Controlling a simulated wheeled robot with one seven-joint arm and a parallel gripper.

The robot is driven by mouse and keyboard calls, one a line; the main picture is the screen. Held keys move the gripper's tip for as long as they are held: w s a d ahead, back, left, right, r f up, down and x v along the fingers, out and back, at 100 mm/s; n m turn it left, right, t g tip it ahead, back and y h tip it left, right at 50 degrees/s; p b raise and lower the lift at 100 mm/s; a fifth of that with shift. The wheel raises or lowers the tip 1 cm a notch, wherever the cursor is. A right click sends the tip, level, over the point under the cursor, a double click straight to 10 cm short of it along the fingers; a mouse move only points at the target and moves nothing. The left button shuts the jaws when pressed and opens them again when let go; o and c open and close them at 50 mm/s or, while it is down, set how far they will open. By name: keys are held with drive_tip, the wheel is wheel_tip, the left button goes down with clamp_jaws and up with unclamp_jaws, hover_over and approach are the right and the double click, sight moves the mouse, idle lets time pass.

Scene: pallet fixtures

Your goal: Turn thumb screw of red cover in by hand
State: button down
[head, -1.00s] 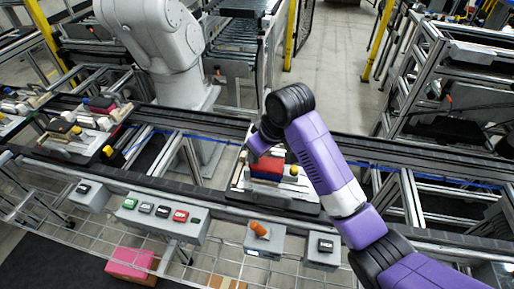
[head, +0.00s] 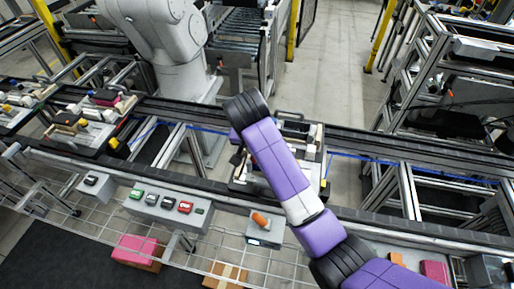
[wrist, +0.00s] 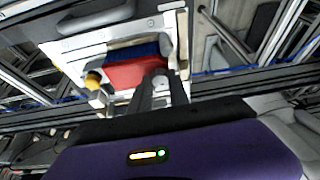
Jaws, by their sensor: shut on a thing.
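The red cover (wrist: 135,74) shows in the wrist view, lying against a blue part (wrist: 133,52) on a light pallet fixture (wrist: 75,44). My gripper (wrist: 153,80) reaches to the right part of the red cover. Its two dark fingers are close together, shut on the thumb screw, which is mostly hidden between the fingertips. In the head view my purple arm covers the red cover and the gripper; only part of the fixture (head: 317,158) shows beside the arm.
A yellow knob (wrist: 93,79) stands left of the red cover in the wrist view. In the head view, a button box (head: 163,208) and a box with an orange handle (head: 262,228) line the conveyor's front. Other loaded pallets (head: 85,128) stand at left.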

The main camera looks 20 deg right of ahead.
drive_tip(key=m, duration=0.2)
drive_tip(key=m+g+h, duration=0.1)
drive_tip(key=m, duration=0.2)
drive_tip(key=shift+w+a+m+g, duration=0.2)
drive_tip(key=shift+m+g, duration=0.1)
drive_tip(key=m+g+b, duration=0.1)
drive_tip(key=m, duration=0.1)
drive_tip(key=m+g+h+b, duration=0.1)
drive_tip(key=m, duration=0.2)
drive_tip(key=shift+w+f, duration=0.1)
drive_tip(key=shift+w, duration=0.1)
drive_tip(key=m+g, duration=0.1)
drive_tip(key=m, duration=0.2)
drive_tip(key=m+g, duration=0.1)
drive_tip(key=m, duration=0.1)
drive_tip(key=shift+w+m+b, duration=0.15)
drive_tip(key=shift+m+b, duration=0.15)
drive_tip(key=shift+m, duration=0.1)
drive_tip(key=m, duration=0.2)
drive_tip(key=m+g+y, duration=0.1)
drive_tip(key=m, duration=0.1)
drive_tip(key=shift+w+d+m+y+b, duration=0.15)
drive_tip(key=shift+m+y+b, duration=0.15)
drive_tip(key=shift+m, duration=0.1)
drive_tip(key=shift+g, duration=0.3)
drive_tip(key=c, duration=1.2)
unclamp_jaws()
